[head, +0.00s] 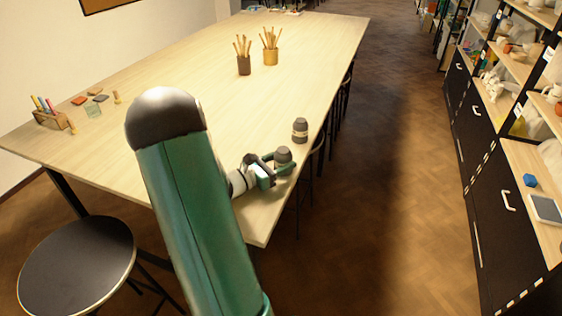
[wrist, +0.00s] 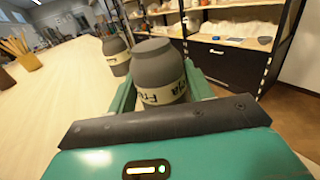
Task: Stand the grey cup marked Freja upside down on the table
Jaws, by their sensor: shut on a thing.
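The grey cup marked Freja (wrist: 160,68) is between the green fingers of my gripper (wrist: 163,98). In the wrist view a flat, closed-looking dark end faces up, and the pale band with its lettering is low on the cup, partly hidden by the gripper. In the head view the cup (head: 283,154) is near the right edge of the table (head: 180,75), with my gripper (head: 280,164) shut on it. It looks about upright in its axis. I cannot tell whether its lower rim touches the table.
A second grey cup with a pale band (head: 300,130) stands just beyond; it also shows in the wrist view (wrist: 117,57). Two brush pots (head: 244,64) stand farther back. A pen holder (head: 53,119) and small pieces lie at left. A stool (head: 77,262) is at front left.

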